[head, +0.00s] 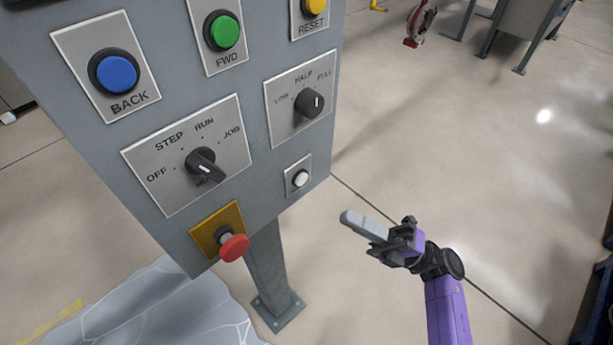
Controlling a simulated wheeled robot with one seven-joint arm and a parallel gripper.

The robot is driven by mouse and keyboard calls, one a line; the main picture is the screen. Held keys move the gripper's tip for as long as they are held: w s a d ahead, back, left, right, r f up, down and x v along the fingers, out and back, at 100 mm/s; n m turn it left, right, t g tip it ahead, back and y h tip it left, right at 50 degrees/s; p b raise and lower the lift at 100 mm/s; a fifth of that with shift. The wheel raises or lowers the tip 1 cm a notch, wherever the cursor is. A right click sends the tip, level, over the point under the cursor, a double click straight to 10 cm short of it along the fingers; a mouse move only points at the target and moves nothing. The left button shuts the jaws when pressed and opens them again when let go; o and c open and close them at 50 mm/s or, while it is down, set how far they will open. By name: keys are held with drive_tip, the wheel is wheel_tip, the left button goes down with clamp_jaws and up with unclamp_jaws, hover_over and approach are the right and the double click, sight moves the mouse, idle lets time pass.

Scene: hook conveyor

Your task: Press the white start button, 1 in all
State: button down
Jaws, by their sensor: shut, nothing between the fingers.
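The white start button (300,179) is a small round button on a pale plate, low on the right side of the grey control panel (262,150). No label shows on its plate. My gripper (350,218) is shut and empty, in front of the panel, to the right of and below the white button in the picture. Its fingertips point left toward the panel, and a clear gap shows between them and the button. Nothing hides the button.
The panel also bears a blue BACK button (114,73), a green FWD button (223,31), a yellow RESET button (315,6), two black selector knobs (203,165) (309,102) and a red mushroom button (234,247). A grey post (268,270) supports it.

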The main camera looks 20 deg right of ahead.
drive_tip(key=b, duration=0.2)
approach(302, 179)
drive_tip(key=w+a+r, duration=0.1)
drive_tip(key=a+r, duration=0.2)
drive_tip(key=a, duration=0.1)
drive_tip(key=shift+a+r, duration=0.25)
drive_tip(key=shift+r, duration=0.15)
drive_tip(key=shift+w, duration=0.15)
idle(1.6)
drive_tip(key=shift+w+a+b, duration=0.1)
drive_tip(key=shift+w+b, duration=0.2)
drive_tip(key=shift+w, duration=0.05)
drive_tip(key=shift+w+a+b, duration=0.15)
drive_tip(key=shift+w+b, duration=0.2)
drive_tip(key=shift+w, duration=0.05)
idle(0.7)
drive_tip(key=shift+s, duration=0.1)
drive_tip(key=shift+s+d, duration=0.25)
drive_tip(key=shift+s, duration=0.45)
